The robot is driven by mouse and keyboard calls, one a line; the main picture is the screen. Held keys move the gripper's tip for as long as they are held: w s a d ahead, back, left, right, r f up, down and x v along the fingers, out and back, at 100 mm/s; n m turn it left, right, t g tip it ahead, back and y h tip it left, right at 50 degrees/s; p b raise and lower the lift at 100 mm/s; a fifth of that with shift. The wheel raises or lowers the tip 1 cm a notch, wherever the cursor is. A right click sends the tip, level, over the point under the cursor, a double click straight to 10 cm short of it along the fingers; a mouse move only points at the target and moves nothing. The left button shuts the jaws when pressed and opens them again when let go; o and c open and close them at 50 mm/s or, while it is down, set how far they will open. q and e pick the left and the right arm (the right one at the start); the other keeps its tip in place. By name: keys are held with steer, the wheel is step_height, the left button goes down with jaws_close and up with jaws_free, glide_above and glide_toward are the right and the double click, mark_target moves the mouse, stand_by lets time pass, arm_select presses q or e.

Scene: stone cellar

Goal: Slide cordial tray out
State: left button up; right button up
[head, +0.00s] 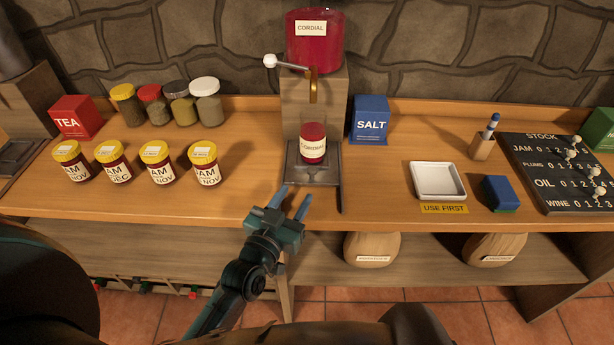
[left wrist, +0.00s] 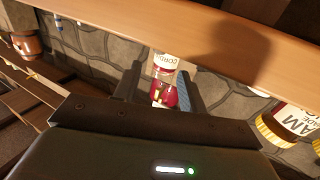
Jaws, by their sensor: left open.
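The cordial tray (head: 316,177) is a dark grey tray under the tap of the cordial dispenser (head: 300,85), near the counter's front edge. A glass (head: 313,142) of red cordial with a CORDIAL label stands upright on it. My left gripper (head: 294,196) is open and empty, with its blue-tipped fingers just in front of the tray's front left corner. I cannot tell whether they touch it. In the left wrist view the red glass (left wrist: 165,80) shows tilted between the fingers, and the tray is hard to make out. My right gripper is not in view.
Several jam jars (head: 157,165) stand left of the tray, with spice jars (head: 180,103) behind. A blue salt box (head: 370,120) stands to the right. A white dish (head: 438,165) and blue block (head: 499,193) lie further right. Counter just left of the tray is clear.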

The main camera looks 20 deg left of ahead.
mark_target(310, 173)
arm_select(q)
steer(key=w, duration=0.5)
steer(key=w+d, duration=0.1)
steer(key=w, duration=0.1)
steer(key=shift+w, duration=0.3)
steer(key=shift+c, duration=0.2)
jaws_close()
